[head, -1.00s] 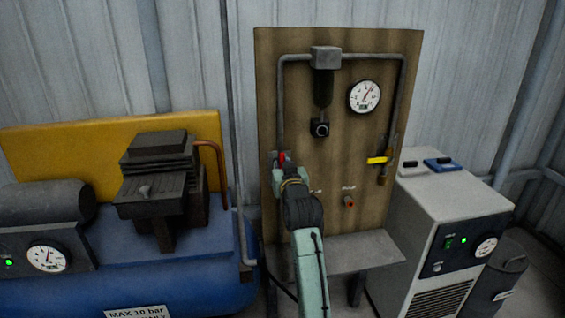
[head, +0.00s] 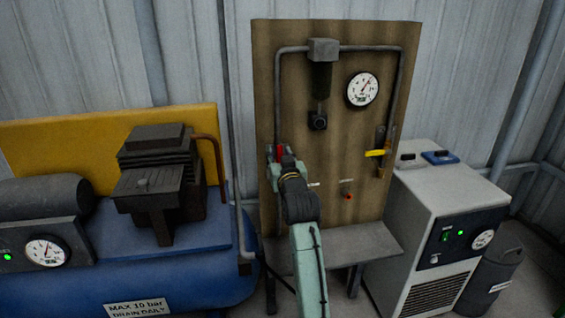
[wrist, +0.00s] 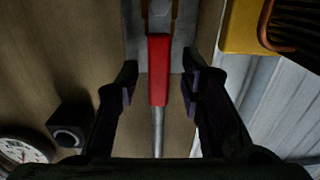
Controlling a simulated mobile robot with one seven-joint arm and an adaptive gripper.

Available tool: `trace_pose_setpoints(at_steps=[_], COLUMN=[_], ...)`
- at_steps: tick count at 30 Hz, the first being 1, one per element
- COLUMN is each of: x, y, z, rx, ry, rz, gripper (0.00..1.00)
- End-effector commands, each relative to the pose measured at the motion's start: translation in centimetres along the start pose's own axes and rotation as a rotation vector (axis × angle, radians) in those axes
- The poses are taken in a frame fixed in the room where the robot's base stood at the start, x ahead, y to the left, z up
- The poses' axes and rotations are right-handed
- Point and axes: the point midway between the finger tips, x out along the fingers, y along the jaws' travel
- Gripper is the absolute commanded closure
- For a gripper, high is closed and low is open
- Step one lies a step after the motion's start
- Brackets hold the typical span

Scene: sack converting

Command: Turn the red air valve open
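The red valve handle (head: 280,151) is on the left pipe of the brown board (head: 337,120), low on that pipe. In the wrist view the red handle (wrist: 158,70) lies in line with the grey pipe (wrist: 158,135). My gripper (head: 277,165) is at the valve in the head view and hides part of it. In the wrist view my gripper (wrist: 162,88) is open. Its dark fingers stand one on each side of the handle, with a visible gap on both sides. I see no contact with the handle.
A yellow-handled valve (head: 376,153) is on the right pipe. A pressure gauge (head: 362,89) and a dark filter unit (head: 321,75) are on the board. A blue compressor (head: 170,270) stands left, a grey dryer (head: 440,215) right. A grey shelf (head: 345,256) juts out below.

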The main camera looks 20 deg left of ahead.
Motion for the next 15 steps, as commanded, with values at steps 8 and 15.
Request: trace_pose_setpoints(at_steps=[8, 15], x=[-5.3, -9.7], y=[0.1, 0.1], z=[0.1, 0.1], rx=[0.002, 0.001], ry=[0.001, 0.001], rz=[0.002, 0.002], gripper=[0.65, 0.65])
